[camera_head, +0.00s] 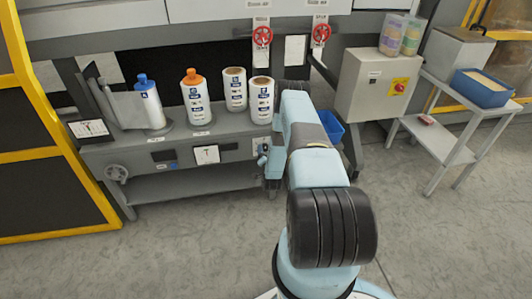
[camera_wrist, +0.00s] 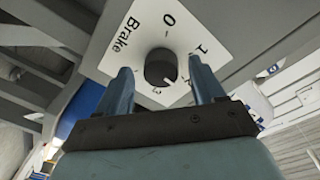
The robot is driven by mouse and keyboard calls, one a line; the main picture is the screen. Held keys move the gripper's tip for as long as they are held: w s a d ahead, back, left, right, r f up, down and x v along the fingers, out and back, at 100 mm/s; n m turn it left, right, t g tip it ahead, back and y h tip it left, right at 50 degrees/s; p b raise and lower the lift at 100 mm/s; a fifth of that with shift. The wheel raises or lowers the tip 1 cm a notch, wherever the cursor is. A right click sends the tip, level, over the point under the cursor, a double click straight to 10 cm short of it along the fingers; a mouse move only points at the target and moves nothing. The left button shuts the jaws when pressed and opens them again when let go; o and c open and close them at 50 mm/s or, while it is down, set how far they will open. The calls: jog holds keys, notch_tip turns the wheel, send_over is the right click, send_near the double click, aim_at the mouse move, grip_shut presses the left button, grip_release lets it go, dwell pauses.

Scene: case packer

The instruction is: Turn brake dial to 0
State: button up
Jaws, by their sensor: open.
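The brake dial (camera_wrist: 160,67) is a round dark knob on a white plate (camera_wrist: 137,30) marked "Brake" in the wrist view. The 0 is at the plate's top, a 1 at the right and a partly covered 3 below the knob. A small light mark on the knob's edge faces the lower right of the picture, away from the 0. My gripper (camera_wrist: 160,66) is open, one finger on each side of the knob; I cannot tell whether they touch it. In the head view my gripper (camera_head: 270,165) is at the bench front and mostly hides the dial.
Red handwheels (camera_head: 262,36) hang above. A grey control box (camera_head: 372,85) and side table (camera_head: 440,145) stand right. The floor in front is clear.

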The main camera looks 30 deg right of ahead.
jog(key=shift+w+d, duration=0.1)
jog(key=shift+w, duration=0.05)
jog(key=c, duration=1.1)
